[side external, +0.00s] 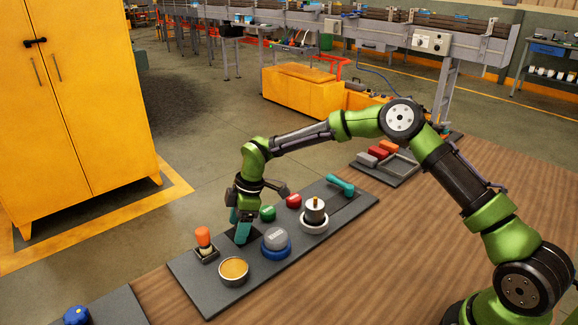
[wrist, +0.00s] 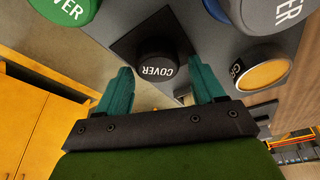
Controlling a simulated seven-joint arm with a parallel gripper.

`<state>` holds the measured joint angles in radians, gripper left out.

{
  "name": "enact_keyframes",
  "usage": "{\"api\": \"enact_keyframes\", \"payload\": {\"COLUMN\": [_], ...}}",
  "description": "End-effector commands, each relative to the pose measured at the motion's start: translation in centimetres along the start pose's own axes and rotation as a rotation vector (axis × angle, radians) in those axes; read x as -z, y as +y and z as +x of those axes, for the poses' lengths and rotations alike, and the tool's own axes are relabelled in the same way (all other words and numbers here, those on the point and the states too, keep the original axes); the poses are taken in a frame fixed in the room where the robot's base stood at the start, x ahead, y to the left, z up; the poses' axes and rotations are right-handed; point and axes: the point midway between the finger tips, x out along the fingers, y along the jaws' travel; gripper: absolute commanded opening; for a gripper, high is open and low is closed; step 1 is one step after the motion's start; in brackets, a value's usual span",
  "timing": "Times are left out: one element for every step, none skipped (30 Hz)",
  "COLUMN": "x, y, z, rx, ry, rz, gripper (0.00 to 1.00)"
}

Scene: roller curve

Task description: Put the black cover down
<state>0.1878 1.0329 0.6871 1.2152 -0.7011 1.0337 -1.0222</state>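The black cover (wrist: 156,64), a round knob marked COVER, sits over a dark square patch of the grey board in the wrist view. My gripper (wrist: 164,78) has its two teal fingers apart, one on each side of the cover, with a visible gap on both sides. In the side view my gripper (side external: 239,228) points down low over the dark square patch (side external: 252,233) on the board.
On the board (side external: 208,291) stand a green cover (side external: 267,213), a red cover (side external: 293,201), a grey cover on a blue base (side external: 275,241), a round dish (side external: 233,270), an orange-topped piece (side external: 203,238) and a black cylinder in a white ring (side external: 315,213). These crowd around my gripper.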

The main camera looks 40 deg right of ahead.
Motion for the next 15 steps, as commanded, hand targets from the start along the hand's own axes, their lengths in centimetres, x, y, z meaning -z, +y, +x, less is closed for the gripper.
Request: {"api": "enact_keyframes", "payload": {"x": [0.0, 0.0, 0.0, 0.0, 0.0, 0.0, 0.0, 0.1, 0.1, 0.1, 0.1, 0.1, 0.1, 0.1, 0.1], "y": [0.0, 0.0, 0.0, 0.0, 0.0, 0.0, 0.0, 0.0, 0.0, 0.1, 0.1, 0.1, 0.1, 0.1, 0.1], "z": [0.0, 0.0, 0.0, 0.0, 0.0, 0.0, -0.1, -0.2, -0.4, -0.7, -1.0, -1.6, -2.0, -2.6, -3.5], "rx": [0.0, 0.0, 0.0, 0.0, 0.0, 0.0, 0.0, 0.0, -0.001, -0.001, -0.002, -0.004, -0.004, -0.005, -0.005], "ry": [0.0, 0.0, 0.0, 0.0, 0.0, 0.0, 0.0, 0.0, 0.0, 0.0, 0.0, 0.0, 0.0, 0.0, 0.0], "rz": [0.0, 0.0, 0.0, 0.0, 0.0, 0.0, 0.0, 0.0, 0.001, 0.001, 0.001, 0.001, 0.001, 0.0, 0.0], "gripper": [0.68, 0.68, 0.68, 0.68, 0.68, 0.68, 0.68, 0.68, 0.68, 0.68, 0.68, 0.68, 0.68, 0.68, 0.68]}}
